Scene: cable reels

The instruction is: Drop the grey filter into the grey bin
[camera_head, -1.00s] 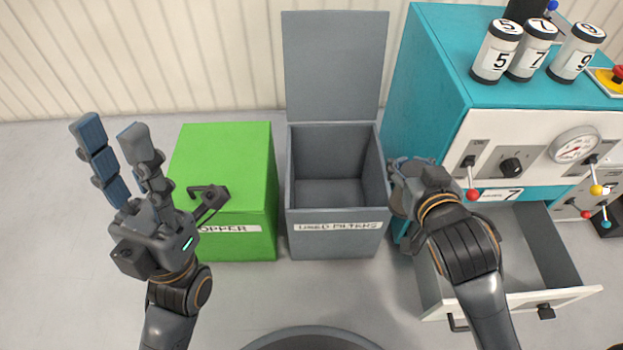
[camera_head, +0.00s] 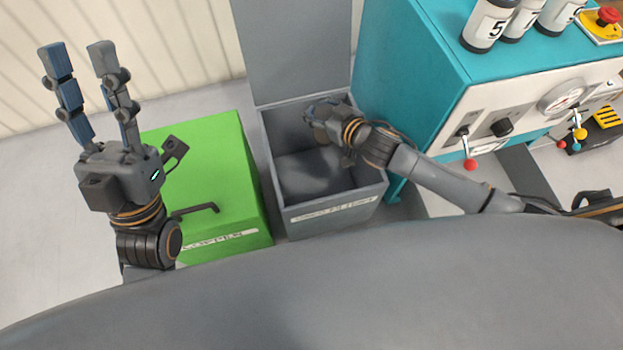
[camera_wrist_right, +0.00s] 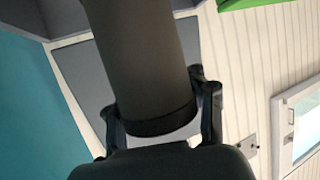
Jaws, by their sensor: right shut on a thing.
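The grey bin (camera_head: 330,216), labelled as used filters, stands open with its lid (camera_head: 294,50) raised at the back. My right gripper (camera_head: 318,118) is over the bin's opening, towards its back. In the right wrist view, the gripper (camera_wrist_right: 162,112) is shut on the grey filter (camera_wrist_right: 143,48), a dark grey cylinder with a black end band. In the head view the filter is hidden or cannot be told from the gripper. A dark shadow lies inside the bin. My left gripper (camera_head: 77,52) is open and empty, raised at the left.
A green box (camera_head: 215,170) stands just left of the bin. A teal machine (camera_head: 420,75) with levers, a gauge (camera_head: 563,97) and numbered canisters (camera_head: 490,22) stands to the right. My grey body fills the bottom.

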